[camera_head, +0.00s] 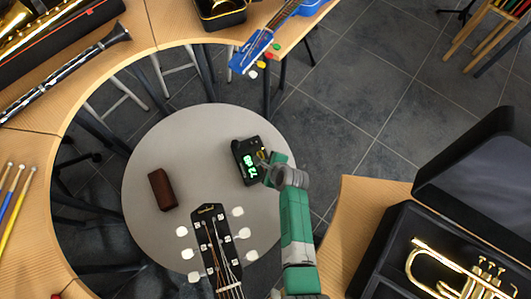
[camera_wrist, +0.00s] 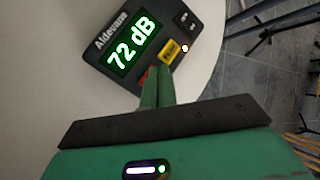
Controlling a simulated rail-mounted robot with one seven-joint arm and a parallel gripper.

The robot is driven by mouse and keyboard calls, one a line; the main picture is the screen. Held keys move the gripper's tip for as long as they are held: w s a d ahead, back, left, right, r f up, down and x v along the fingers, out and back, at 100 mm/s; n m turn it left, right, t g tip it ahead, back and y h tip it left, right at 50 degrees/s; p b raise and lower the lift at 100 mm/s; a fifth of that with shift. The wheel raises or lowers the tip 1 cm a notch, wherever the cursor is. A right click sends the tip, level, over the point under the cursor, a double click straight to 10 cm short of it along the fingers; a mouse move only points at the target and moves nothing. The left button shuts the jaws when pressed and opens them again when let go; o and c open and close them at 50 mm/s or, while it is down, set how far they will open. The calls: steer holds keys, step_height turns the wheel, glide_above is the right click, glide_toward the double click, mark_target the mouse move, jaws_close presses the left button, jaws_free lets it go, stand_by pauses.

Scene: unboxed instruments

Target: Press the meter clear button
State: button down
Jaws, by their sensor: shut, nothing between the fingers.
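A black sound meter (camera_head: 240,151) lies on the round grey table (camera_head: 205,130), its green display lit. In the wrist view the meter (camera_wrist: 92,60) reads "72 dB" beside the name "Aldevane". A yellow button (camera_wrist: 170,51) with small unreadable print is on its face, and part of a red button (camera_wrist: 145,74) shows beside my fingers. The head view shows my gripper (camera_head: 264,158) at the meter's right side.
A brown case (camera_head: 161,189) lies on the table left of the meter. A guitar headstock (camera_head: 212,235) with white pegs reaches over the table's front. A blue guitar (camera_head: 255,48) hangs over the curved bench behind. A trumpet (camera_head: 452,268) lies in an open case at right.

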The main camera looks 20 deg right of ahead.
steer(key=shift+f, duration=0.1)
stand_by(0.6)
steer(key=shift+f, duration=0.3)
steer(key=shift+f+b, duration=0.3)
steer(key=shift+b, duration=0.15)
steer(key=shift+s+a+f+b, duration=0.1)
steer(key=shift+s+f+b, duration=0.15)
steer(key=shift+f, duration=0.2)
steer(key=shift+s+a+f+b, duration=0.15)
steer(key=shift+f+b, duration=0.1)
steer(key=shift+f, duration=0.2)
steer(key=shift+d+r, duration=0.1)
steer(key=shift+w+r+p, duration=0.2)
steer(key=shift+r+p, duration=0.75)
steer(key=shift+p, duration=0.05)
steer(key=shift+w+r, duration=0.1)
steer(key=shift+r, duration=0.05)
step_height(320, 180, up, 5)
steer(key=p, duration=0.5)
steer(key=shift+d+r+p, duration=0.1)
steer(key=shift+r+p, duration=0.1)
steer(key=shift+p, duration=0.1)
steer(key=shift+f, duration=0.1)
